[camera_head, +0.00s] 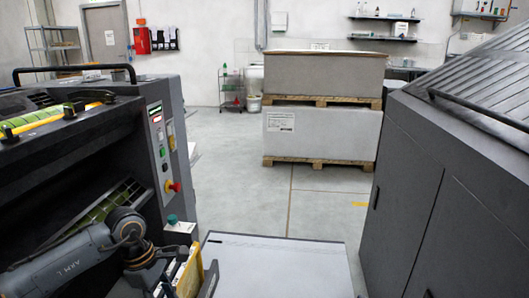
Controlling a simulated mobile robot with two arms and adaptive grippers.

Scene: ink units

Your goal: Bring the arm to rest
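My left arm (62,262) comes in from the lower left, in front of the dark machine (75,165) with a control panel. My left gripper (188,280) is at the bottom edge, left of the light grey flat top (280,268). A yellow piece shows at the gripper; I cannot tell whether it is held or part of something behind. The fingertips are cut off or unclear, so open or shut does not show. My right arm and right gripper are not in view.
A dark grey cabinet machine (440,190) stands at the right. The machine at left carries buttons and a red emergency knob (173,186). Stacked pallets with large boxes (320,135) stand ahead. The grey floor (225,190) between them is clear.

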